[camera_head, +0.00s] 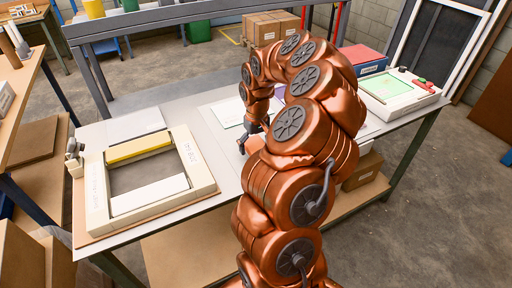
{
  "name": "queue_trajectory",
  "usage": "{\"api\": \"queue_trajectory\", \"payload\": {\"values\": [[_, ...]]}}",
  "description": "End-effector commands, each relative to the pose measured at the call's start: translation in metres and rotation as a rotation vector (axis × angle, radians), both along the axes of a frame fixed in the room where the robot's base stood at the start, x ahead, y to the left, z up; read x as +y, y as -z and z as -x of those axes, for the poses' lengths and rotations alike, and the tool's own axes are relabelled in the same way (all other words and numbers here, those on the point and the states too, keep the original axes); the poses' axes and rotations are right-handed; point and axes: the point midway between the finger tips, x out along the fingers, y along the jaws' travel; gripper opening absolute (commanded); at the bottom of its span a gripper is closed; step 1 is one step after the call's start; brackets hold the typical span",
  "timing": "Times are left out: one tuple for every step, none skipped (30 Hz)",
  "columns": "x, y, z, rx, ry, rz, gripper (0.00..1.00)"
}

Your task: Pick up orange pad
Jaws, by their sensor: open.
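I cannot make out an orange pad for certain; my copper-coloured arm covers the middle of the bench. My gripper (242,147), small and dark, is low over the bench top at the middle, right of the cream frame. It is open, with nothing visible in it; its fingertips are partly hidden by my arm. A yellow bar (139,147) lies along the far side of the cream frame (97,200), and a white bar (149,194) lies along the near side. Pale sheets (226,115) lie beyond my gripper, partly hidden by my arm.
The grey bench top (229,160) is bare between the cream frame and my gripper. A white sheet (135,123) lies behind the frame. A red-and-blue box (364,60) and a white tray with a green panel (391,89) stand at right. A grey rail (180,15) runs behind.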

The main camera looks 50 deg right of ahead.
Motion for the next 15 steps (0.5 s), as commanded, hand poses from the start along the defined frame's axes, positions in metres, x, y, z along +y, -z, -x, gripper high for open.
{"api": "queue_trajectory", "payload": {"values": [[0.0003, 0.0025, 0.0004, 0.001, -0.001, 0.000, 0.98], [0.0003, 0.0039, 0.0002, 0.000, -0.001, 0.000, 0.98], [0.0003, 0.0051, -0.0001, -0.001, -0.001, 0.000, 0.98], [0.0003, 0.0056, -0.0002, -0.001, -0.001, 0.000, 0.98], [0.0002, 0.0058, -0.0003, -0.002, -0.001, 0.001, 0.98], [0.0001, 0.0059, -0.0003, -0.002, -0.001, 0.001, 0.98], [0.0001, 0.0059, -0.0004, -0.002, -0.001, 0.001, 0.98], [0.0001, 0.0058, -0.0004, -0.002, -0.001, 0.001, 0.98], [0.0000, 0.0058, -0.0004, -0.002, -0.001, 0.001, 0.98], [0.0000, 0.0058, -0.0004, -0.002, -0.001, 0.001, 0.96], [0.0000, 0.0058, -0.0004, -0.002, -0.001, 0.001, 0.93], [0.0000, 0.0058, -0.0004, -0.002, -0.001, 0.001, 0.89], [0.0000, 0.0058, -0.0004, -0.002, 0.000, 0.001, 0.85], [0.0000, 0.0057, -0.0004, -0.002, 0.000, 0.001, 0.82], [0.0000, 0.0058, -0.0004, -0.002, 0.000, 0.001, 0.78]]}}
